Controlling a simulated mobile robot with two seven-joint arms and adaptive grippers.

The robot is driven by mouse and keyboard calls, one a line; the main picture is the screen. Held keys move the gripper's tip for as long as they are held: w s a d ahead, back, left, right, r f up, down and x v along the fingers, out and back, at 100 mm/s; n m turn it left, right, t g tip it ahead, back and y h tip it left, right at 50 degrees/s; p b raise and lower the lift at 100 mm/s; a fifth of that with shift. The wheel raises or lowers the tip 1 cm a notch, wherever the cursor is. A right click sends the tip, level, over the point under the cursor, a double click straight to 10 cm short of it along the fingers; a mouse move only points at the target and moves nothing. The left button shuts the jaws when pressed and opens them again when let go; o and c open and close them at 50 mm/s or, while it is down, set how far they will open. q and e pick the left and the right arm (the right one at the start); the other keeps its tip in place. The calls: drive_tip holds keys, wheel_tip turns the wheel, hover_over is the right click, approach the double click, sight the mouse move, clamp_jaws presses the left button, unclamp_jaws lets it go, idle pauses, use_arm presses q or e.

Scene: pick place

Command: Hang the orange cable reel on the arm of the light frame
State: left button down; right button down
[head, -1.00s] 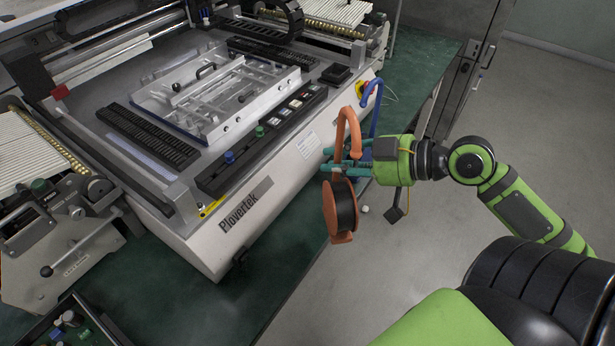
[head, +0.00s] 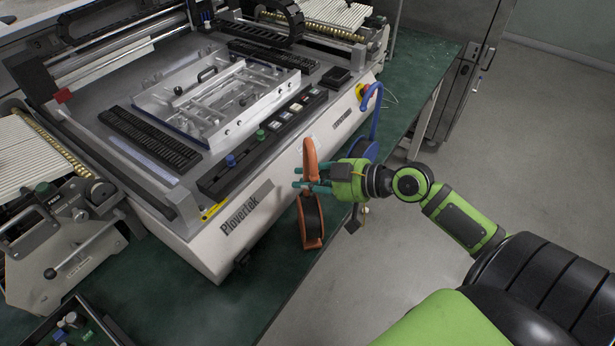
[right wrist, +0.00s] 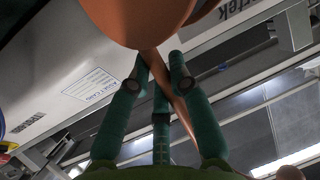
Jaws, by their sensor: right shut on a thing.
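The orange cable reel (head: 312,242) has a tall loop handle and a dark wound drum. It hangs below my right gripper (head: 310,182), beside the front of the white machine. The right gripper's teal fingers are shut on the reel's handle. In the right wrist view, the fingers (right wrist: 157,72) close around a thin orange part of the reel (right wrist: 150,20), and its wider orange part fills the top. I cannot pick out the light frame or its arm with certainty. My left gripper is not in view.
The white Plovertek machine (head: 222,248) fills the left and middle. A blue reel with a loop handle (head: 376,112) stands behind my right gripper, partly hidden. The green tabletop (head: 185,312) shows in front, with an open dark tray (head: 48,325) at lower left. Clear floor lies right.

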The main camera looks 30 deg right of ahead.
drive_tip(key=shift+r, duration=0.1)
drive_tip(key=c, duration=1.1)
unclamp_jaws()
drive_tip(key=shift+f, duration=0.2)
drive_tip(key=shift+c, duration=0.2)
drive_tip(key=shift+r, duration=0.25)
drive_tip(key=shift+s+d+f, duration=0.1)
drive_tip(key=shift+s+d, duration=0.05)
drive_tip(key=shift+s, duration=0.15)
drive_tip(key=b+v, duration=0.1)
drive_tip(key=v, duration=1)
drive_tip(key=shift+s+r+b, duration=0.2)
drive_tip(key=shift+b, duration=0.2)
